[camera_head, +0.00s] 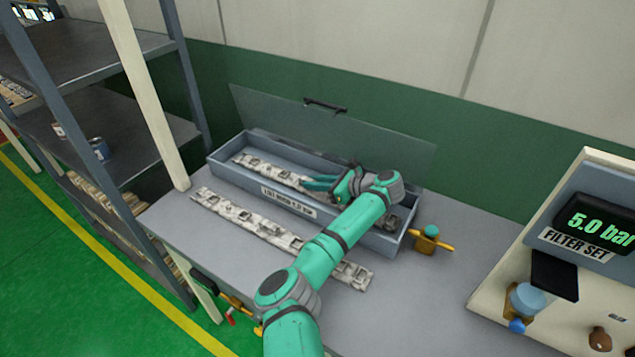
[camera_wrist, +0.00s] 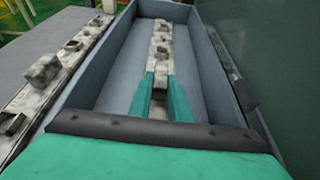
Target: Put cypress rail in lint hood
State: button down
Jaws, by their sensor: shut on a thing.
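The lint hood (camera_head: 236,183) is a long blue-grey box on the table with a label on its front wall; its lid (camera_head: 300,125) is raised. A pale, grey-mottled rail with small clips (camera_head: 262,168) is inside the hood, lengthwise. My gripper (camera_head: 318,183) reaches into the hood and is shut on this rail. In the wrist view, the rail (camera_wrist: 161,48) runs ahead between the green fingers (camera_wrist: 160,92), inside the hood walls (camera_wrist: 122,45). I cannot tell whether it touches the floor. My arm hides its right part.
A similar rail (camera_head: 240,215) lies on the table (camera_head: 185,225) in front of the hood, partly behind my arm. A brass and teal valve (camera_head: 430,240) stands at the hood's right end. A 5.0 bar panel (camera_head: 590,240) is at right, grey shelving (camera_head: 110,120) at left.

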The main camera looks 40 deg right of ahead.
jog(key=shift+w+a, duration=0.3)
jog(key=shift+a, duration=0.3)
jog(key=shift+d+f, duration=0.1)
jog(key=shift+f, duration=0.05)
jog(key=c, duration=1.6)
grip_release()
jog(key=shift+s+d, duration=0.2)
jog(key=shift+c, duration=0.2)
jog(key=shift+s+d+r, duration=0.2)
jog(key=shift+d, duration=0.05)
jog(key=v, duration=0.8)
jog(key=shift+s, duration=0.1)
jog(key=shift+v, duration=1.65)
